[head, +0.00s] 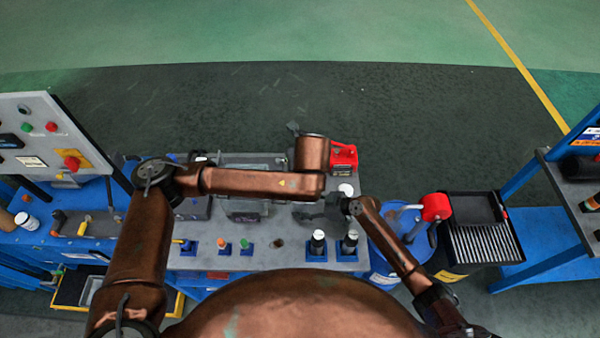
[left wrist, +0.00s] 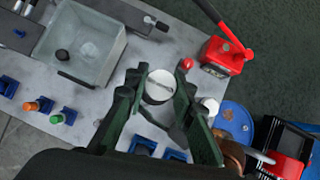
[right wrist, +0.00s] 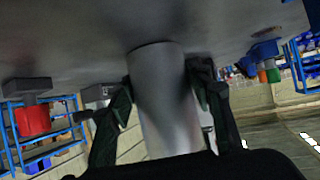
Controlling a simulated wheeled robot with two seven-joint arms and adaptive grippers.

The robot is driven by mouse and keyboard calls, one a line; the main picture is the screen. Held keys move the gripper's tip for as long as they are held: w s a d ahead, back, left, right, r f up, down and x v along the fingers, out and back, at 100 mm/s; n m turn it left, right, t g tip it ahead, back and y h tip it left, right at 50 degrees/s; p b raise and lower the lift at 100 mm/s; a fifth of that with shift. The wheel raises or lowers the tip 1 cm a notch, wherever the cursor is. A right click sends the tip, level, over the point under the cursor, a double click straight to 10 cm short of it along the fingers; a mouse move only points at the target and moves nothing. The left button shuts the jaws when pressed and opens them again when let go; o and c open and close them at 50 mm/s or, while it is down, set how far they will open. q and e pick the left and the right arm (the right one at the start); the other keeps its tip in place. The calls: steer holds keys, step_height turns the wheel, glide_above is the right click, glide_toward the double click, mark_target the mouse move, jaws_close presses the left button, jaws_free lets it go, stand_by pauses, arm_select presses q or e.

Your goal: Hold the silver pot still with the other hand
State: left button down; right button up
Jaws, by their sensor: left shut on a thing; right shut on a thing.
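The silver pot (right wrist: 165,105) is a smooth grey upright cylinder in the right wrist view, with my right gripper's fingers on both its sides. My right gripper (head: 330,207) reaches in from the right over the bench in the head view. In the left wrist view the pot's round pale lid (left wrist: 159,87) shows from above, with a line across it. My left gripper (left wrist: 161,84) is over it, its fingers closed on opposite sides. In the head view my left arm hides the pot and most of the left gripper.
A clear tub (left wrist: 82,45) is left of the pot. A blue drum (head: 385,262) is to the right.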

stand_by(0.3)
steer(key=o, duration=1.1)
steer(key=shift+r, duration=0.15)
step_height(320, 180, up, 10)
steer(key=shift+f, duration=0.15)
